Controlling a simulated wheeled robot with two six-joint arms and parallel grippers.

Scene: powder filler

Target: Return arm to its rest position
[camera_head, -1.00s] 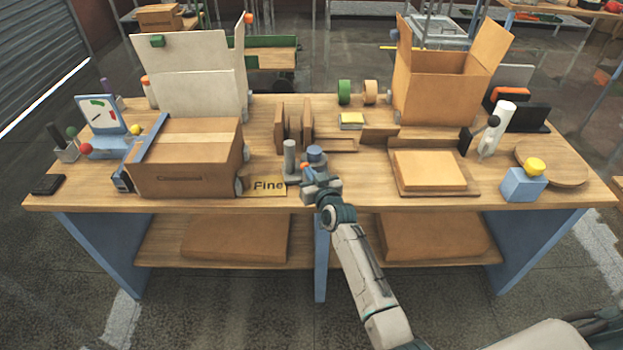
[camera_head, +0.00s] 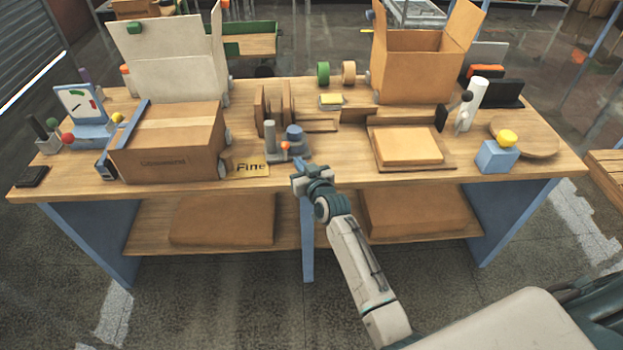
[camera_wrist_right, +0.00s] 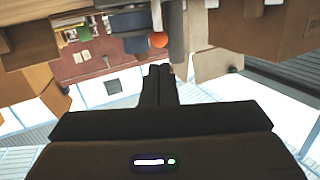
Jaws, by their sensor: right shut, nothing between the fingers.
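My right gripper (camera_head: 300,172) is at the front edge of the wooden workbench (camera_head: 350,178), just in front of a small blue-grey device with an orange knob (camera_head: 287,146). Its fingers are shut and empty, and they also show closed together in the right wrist view (camera_wrist_right: 158,75). The orange knob shows beyond the fingertips in the right wrist view (camera_wrist_right: 158,40). The gripper appears apart from the device. My right arm stretches up from the bottom of the head view. My left gripper is not in view.
A closed cardboard box (camera_head: 165,145) and a "Fine" label (camera_head: 251,169) lie left of the device. Open boxes stand at the back. The floor in front is clear.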

